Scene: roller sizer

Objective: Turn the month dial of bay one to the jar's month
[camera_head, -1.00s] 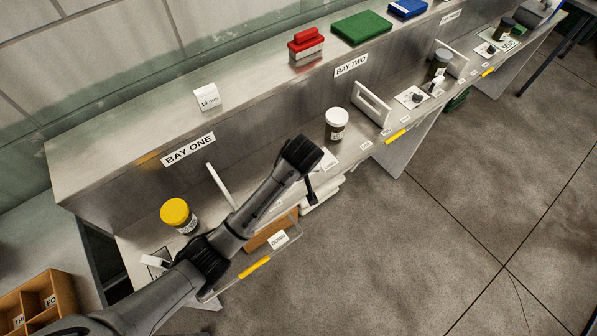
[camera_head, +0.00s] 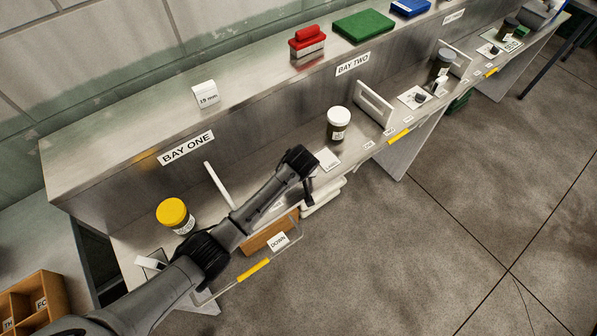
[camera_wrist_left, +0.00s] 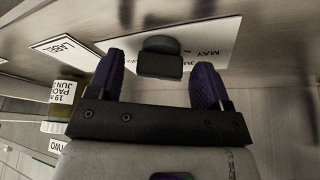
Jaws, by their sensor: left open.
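The month dial's dark knob (camera_wrist_left: 160,58) sits on a white card (camera_wrist_left: 215,40) with month names; "MAY" and part of "JU" show beside it. My left gripper (camera_wrist_left: 159,70) is open, one finger on each side of the knob, with visible gaps. In the head view my left gripper (camera_head: 308,188) hides the dial. The white-lidded brown jar (camera_head: 338,126) stands behind the gripper. My right gripper is not in view.
A card marked "LABEL" (camera_wrist_left: 68,50) lies beside the dial. White dividers (camera_head: 218,186) (camera_head: 374,104) stand on either side. A yellow-lidded jar (camera_head: 174,214) is at left.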

